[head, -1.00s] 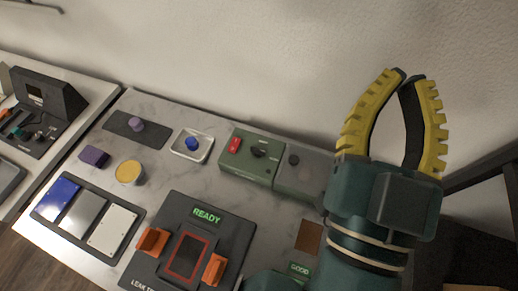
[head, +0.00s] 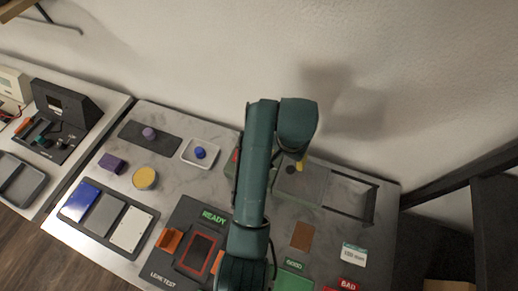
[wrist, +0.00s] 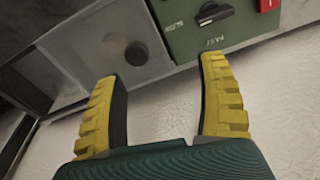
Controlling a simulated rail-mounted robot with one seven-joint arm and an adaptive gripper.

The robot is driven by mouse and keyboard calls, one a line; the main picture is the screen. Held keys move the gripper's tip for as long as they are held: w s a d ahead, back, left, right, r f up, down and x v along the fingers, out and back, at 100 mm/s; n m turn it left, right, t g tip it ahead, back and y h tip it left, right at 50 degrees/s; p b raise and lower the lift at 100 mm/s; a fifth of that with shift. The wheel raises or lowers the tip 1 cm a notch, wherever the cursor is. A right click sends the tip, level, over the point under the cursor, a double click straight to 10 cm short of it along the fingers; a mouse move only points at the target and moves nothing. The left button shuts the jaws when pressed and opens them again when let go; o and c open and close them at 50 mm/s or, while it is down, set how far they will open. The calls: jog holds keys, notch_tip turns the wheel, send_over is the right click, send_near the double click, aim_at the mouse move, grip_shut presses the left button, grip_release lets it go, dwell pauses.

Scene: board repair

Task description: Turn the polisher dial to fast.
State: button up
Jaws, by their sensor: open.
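The polisher is a green box (wrist: 245,32) at the top right of the wrist view, with SLOW and FAST printed on it. Its black dial (wrist: 213,13) has a bar-shaped handle beside these labels; I cannot tell which one it points to. A red switch (wrist: 268,4) is right of the dial. My gripper (wrist: 162,68) is open and empty, with yellow ridged fingers. The right fingertip is just below the green box near FAST, apart from the dial. In the head view my arm hides the dial and most of the box; a yellow finger (head: 299,166) shows.
A grey translucent-looking box (head: 302,185) adjoins the polisher on its right, with an empty dark frame (head: 350,196) beyond it. The white wall (head: 400,90) rises close behind. A tray with a blue knob (head: 200,153) stands to the left.

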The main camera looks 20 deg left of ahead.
jog(key=a+r+n+g+p, duration=0.2)
jog(key=a+r+p, duration=0.4)
jog(key=a+r, duration=0.3)
jog(key=f, duration=0.5)
jog(key=f+b, duration=0.1)
jog(key=f, duration=0.4)
jog(key=d+f+b, duration=0.1)
jog(key=f, duration=0.4)
jog(key=shift+s+d+f, duration=0.1)
jog(key=shift+f, duration=0.2)
jog(key=shift+c, duration=0.4)
jog(key=c, duration=1.1)
